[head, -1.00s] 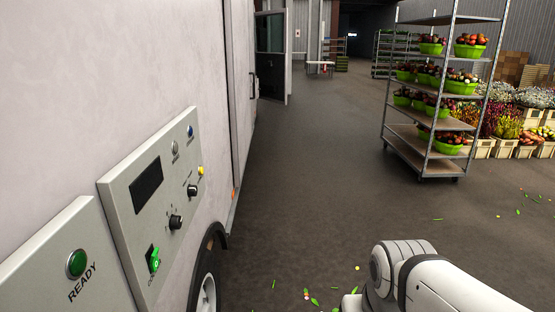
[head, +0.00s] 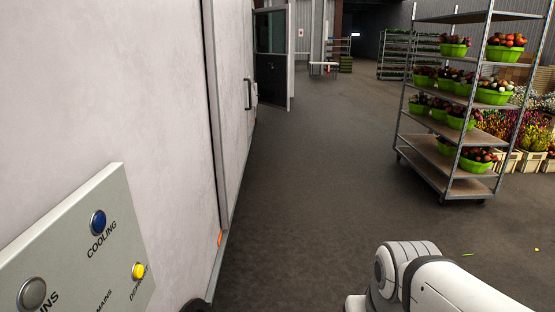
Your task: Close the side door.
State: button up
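The white vehicle side (head: 110,80) fills the left of the head view. Farther along it is a tall pale side panel (head: 232,120) with a dark vertical handle (head: 248,93), seen at a steep angle. I cannot tell whether this panel is open or shut. Beyond it, a door with a dark window (head: 270,35) stands swung out from the vehicle. I cannot tell which of these is the side door. My white arm shows at the bottom right, but my gripper is outside the view.
A grey control panel (head: 75,250) with blue and yellow buttons juts in at lower left. A wheeled rack (head: 450,185) of green flower bowls stands at right, with flower crates (head: 510,160) behind it. The dark floor (head: 320,170) between vehicle and rack is clear.

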aim_at(223, 21)
jog(key=u, duration=0.25)
jog(key=i, duration=1.95)
jog(key=u, duration=0.45)
jog(key=k, duration=0.85)
jog(key=z, duration=0.5)
jog(key=i, duration=1)
